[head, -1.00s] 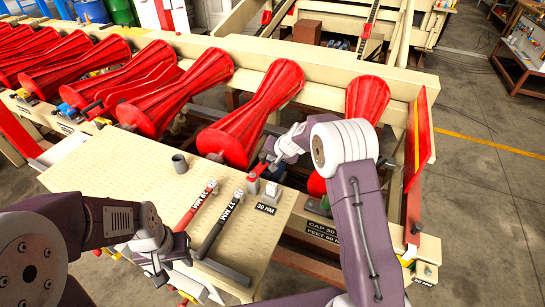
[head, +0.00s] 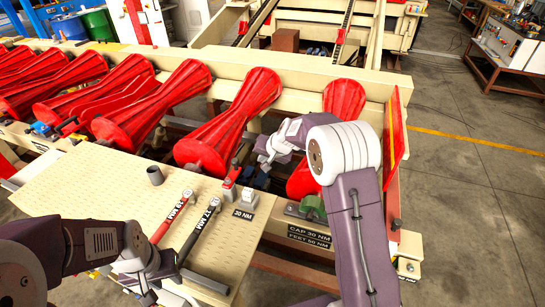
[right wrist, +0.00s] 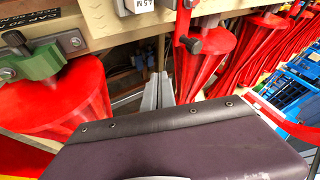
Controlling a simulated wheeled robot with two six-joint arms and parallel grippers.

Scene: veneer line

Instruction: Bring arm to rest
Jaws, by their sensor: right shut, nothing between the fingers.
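My right arm reaches in from the bottom right in the head view. Its gripper (head: 264,163) is over the gap between two red rollers, beyond the bench's far edge, shut and empty. In the right wrist view its grey fingers (right wrist: 160,92) lie together, pointing into the gap between red rollers. My left gripper (head: 150,293) hangs low at the near left edge of the bench (head: 110,195). Its fingers are small and partly cut off by the frame, so I cannot tell whether they are open.
A red-handled wrench (head: 176,213) and a black-handled wrench (head: 203,230) lie on the bench beside a grey cup (head: 155,175). A red-topped tool (head: 229,184) stands near my right gripper. A green bracket (head: 313,207) sits on the rail. Floor (head: 470,220) is clear at right.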

